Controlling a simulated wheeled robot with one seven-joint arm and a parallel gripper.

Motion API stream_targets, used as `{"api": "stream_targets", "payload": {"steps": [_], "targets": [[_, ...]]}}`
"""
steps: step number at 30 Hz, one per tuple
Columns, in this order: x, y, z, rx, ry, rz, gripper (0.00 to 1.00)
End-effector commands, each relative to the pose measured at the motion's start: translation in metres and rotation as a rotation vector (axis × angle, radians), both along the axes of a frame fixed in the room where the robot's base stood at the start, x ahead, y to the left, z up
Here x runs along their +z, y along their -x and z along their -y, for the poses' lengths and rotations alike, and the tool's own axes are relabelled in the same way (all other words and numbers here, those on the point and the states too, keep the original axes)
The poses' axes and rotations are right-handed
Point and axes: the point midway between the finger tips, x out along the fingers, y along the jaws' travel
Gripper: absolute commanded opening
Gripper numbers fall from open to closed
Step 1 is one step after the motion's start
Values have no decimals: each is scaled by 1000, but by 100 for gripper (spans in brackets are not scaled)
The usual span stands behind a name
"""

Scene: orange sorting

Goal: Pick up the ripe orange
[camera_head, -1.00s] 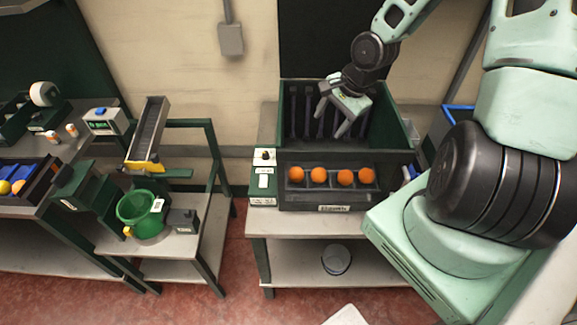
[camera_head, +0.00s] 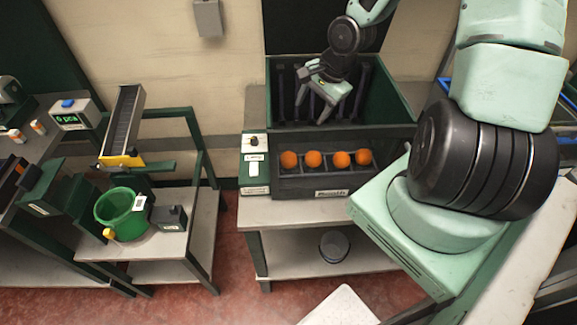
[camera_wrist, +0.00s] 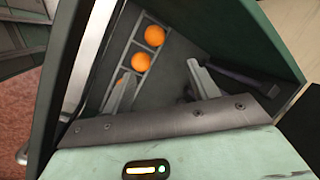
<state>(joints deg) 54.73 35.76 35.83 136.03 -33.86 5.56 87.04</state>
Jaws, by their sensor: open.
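Several oranges sit in a row in a dark tray (camera_head: 284,188) at the front of the green bin, among them a left one (camera_head: 289,159), two middle ones (camera_head: 313,159) (camera_head: 341,160) and a right one (camera_head: 364,157). All look similarly orange; I cannot tell ripeness apart. My gripper (camera_head: 312,111) is open and empty above the green bin (camera_head: 396,100), behind the row. In the wrist view, two oranges (camera_wrist: 154,36) (camera_wrist: 140,62) show beyond the spread fingers of my gripper (camera_wrist: 158,72). A sliver of orange shows by the left finger.
A small control box (camera_head: 254,165) stands left of the tray. A round dark container (camera_head: 333,246) is on the lower shelf. The bin's walls surround my gripper.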

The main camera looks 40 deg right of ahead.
Motion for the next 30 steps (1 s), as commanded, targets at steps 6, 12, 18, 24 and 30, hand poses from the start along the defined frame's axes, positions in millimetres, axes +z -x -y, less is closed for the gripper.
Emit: {"api": "stream_targets", "payload": {"steps": [6,12,18,24,30], "targets": [[-38,0,0,0,0,0,59],[-49,-2,-2,2,0,-1,59],[-78,-10,-9,5,0,-1,59],[-110,-18,-16,4,0,-4,59],[-138,-27,-22,5,0,-2,59]]}}
